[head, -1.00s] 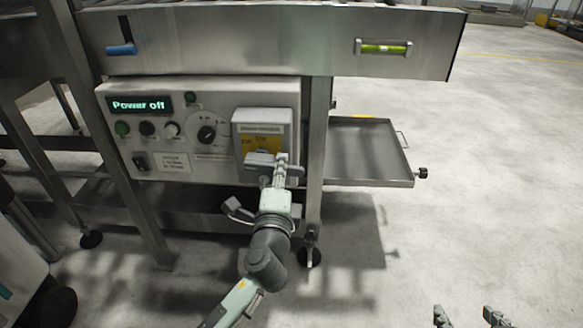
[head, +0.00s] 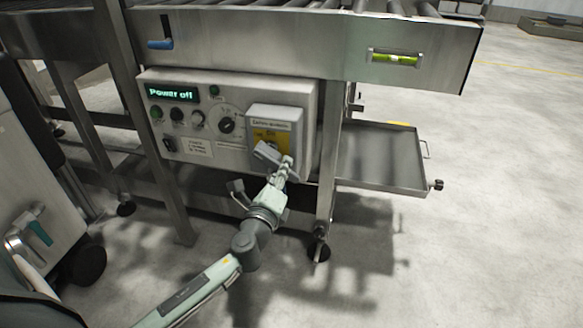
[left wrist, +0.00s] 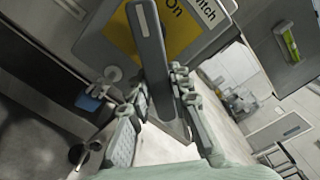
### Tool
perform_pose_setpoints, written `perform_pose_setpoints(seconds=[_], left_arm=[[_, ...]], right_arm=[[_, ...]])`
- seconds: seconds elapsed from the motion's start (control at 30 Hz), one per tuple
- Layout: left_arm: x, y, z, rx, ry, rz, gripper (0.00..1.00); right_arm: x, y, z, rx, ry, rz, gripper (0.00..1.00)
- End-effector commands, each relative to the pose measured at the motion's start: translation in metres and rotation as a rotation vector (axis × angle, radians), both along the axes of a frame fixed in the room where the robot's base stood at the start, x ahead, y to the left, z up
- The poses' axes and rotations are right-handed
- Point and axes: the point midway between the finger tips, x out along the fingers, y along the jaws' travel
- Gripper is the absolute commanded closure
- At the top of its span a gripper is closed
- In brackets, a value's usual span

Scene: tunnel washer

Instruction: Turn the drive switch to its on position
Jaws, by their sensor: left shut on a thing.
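The drive switch is a grey box (head: 277,120) with a yellow label at the right end of the control panel; "On" is readable on the label (head: 271,134). Its grey lever handle (head: 266,153) sits low on the box and slants down to the right in the head view. My left gripper (head: 284,166) is shut on the handle's right end. In the left wrist view, the handle (left wrist: 149,40) runs between the fingers of the gripper (left wrist: 158,84), and "On" shows on the yellow plate behind. My right gripper is not in view.
Buttons and a rotary knob (head: 227,125) are left of the switch. A metal tray (head: 380,185) sticks out to the right. A table leg (head: 328,180) stands just right of the gripper. The floor on the right is clear.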

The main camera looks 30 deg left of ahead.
Motion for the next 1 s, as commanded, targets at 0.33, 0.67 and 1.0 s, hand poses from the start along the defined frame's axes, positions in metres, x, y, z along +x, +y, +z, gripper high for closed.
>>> perform_pose_setpoints(seconds=[0.33, 0.67, 1.0], left_arm=[[-0.003, 0.014, -0.01, 0.32, 0.094, -0.003, 1.0], [-0.007, 0.026, -0.017, 0.618, 0.179, -0.002, 1.0], [-0.01, 0.037, -0.02, 0.854, 0.247, -0.001, 1.0]], right_arm=[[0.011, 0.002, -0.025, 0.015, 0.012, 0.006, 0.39], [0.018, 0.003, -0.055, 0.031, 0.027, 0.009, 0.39], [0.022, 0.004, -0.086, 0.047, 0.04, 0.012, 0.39]])
